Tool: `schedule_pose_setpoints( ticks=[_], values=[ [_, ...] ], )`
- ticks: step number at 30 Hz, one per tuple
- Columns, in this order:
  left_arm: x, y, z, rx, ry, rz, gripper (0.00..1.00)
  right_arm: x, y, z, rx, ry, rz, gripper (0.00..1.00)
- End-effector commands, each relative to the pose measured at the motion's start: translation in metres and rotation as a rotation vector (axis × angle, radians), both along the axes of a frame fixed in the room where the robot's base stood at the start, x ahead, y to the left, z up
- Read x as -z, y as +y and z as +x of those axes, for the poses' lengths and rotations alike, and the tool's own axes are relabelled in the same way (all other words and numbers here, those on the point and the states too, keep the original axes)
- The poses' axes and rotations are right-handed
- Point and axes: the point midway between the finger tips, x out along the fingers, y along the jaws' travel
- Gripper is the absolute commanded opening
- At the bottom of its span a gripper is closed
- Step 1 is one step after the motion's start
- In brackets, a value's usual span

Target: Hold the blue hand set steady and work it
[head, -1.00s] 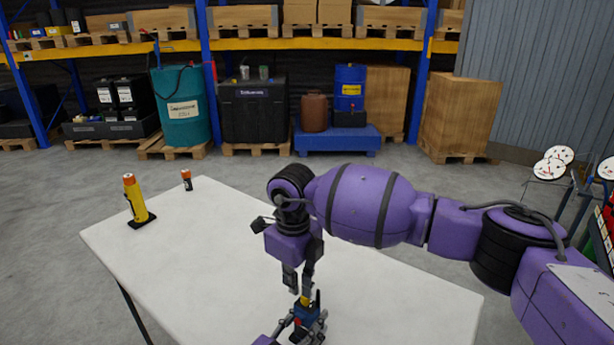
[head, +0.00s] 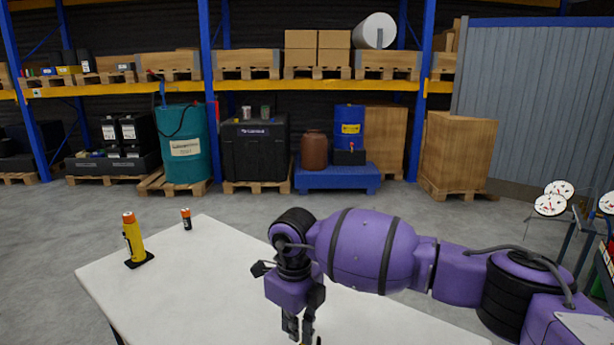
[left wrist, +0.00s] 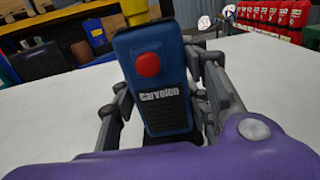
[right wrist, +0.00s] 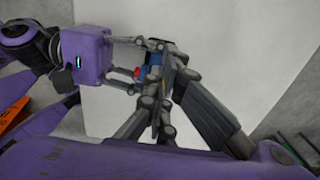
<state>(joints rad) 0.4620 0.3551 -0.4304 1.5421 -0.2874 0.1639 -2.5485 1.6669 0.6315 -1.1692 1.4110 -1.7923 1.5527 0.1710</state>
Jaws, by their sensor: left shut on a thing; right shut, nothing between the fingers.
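The blue hand set (left wrist: 160,85) stands close up in the left wrist view, with a red button, a white label and a yellow part on top. My left gripper (left wrist: 160,108) has its fingers on both sides of it and is shut on it. The hand set also shows partly in the right wrist view (right wrist: 153,59), largely covered by fingers. My right gripper (head: 302,338) points down at the bottom edge of the head view, shut and empty. In the right wrist view its fingers reach close to the hand set; I cannot tell whether they touch.
A white table (head: 220,285) lies under the arms, mostly clear. A yellow cylinder with an orange top (head: 135,240) and a small orange-and-black item (head: 186,219) stand on its left part. Shelving with pallets, drums and boxes stands behind. Gauges (head: 552,200) stand at the right.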

Motion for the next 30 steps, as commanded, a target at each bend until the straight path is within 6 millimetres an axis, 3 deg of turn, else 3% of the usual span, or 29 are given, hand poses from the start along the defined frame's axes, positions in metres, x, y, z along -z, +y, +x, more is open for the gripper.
schedule_pose_setpoints(
  ticks=[1,30],
  values=[
    [-0.001,0.000,0.001,0.001,-0.003,-0.005,0.01,0.011,-0.003,-0.005,0.000,0.020,-0.010,0.00],
    [-0.002,0.001,0.002,-0.003,-0.001,-0.005,0.01,0.009,-0.008,0.005,0.001,0.017,-0.012,0.00]
  ],
)
